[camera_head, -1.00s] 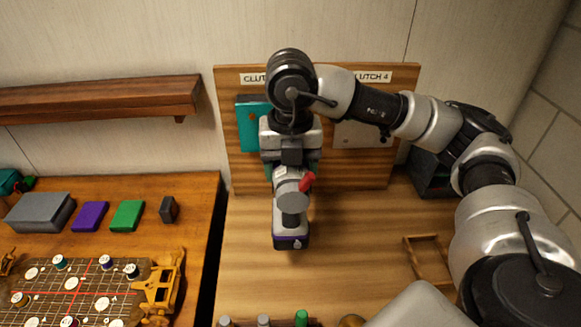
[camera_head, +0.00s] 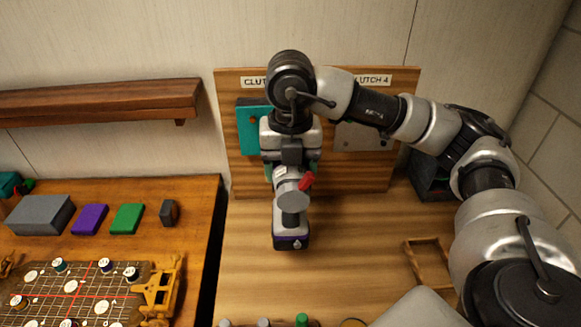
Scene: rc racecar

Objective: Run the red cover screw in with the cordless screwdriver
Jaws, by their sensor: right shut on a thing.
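My right gripper (camera_head: 292,158) points down in front of the upright wooden board and is shut on the cordless screwdriver (camera_head: 291,222). The screwdriver is light grey with a dark and purple base, which faces me. A small red part (camera_head: 307,181) shows at its right side; I cannot tell whether it belongs to the tool. A teal plate (camera_head: 252,138) on the board is partly hidden behind my wrist. The screwdriver's tip and any red cover screw are hidden. My left gripper is not in view.
A grey plate (camera_head: 362,138) is on the board's right half, under a "CLUTCH 4" label. An empty wooden frame (camera_head: 428,262) lies on the bench at the right. Grey, purple (camera_head: 90,219) and green (camera_head: 127,218) blocks lie on the left table, behind a game-like board with round pieces.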

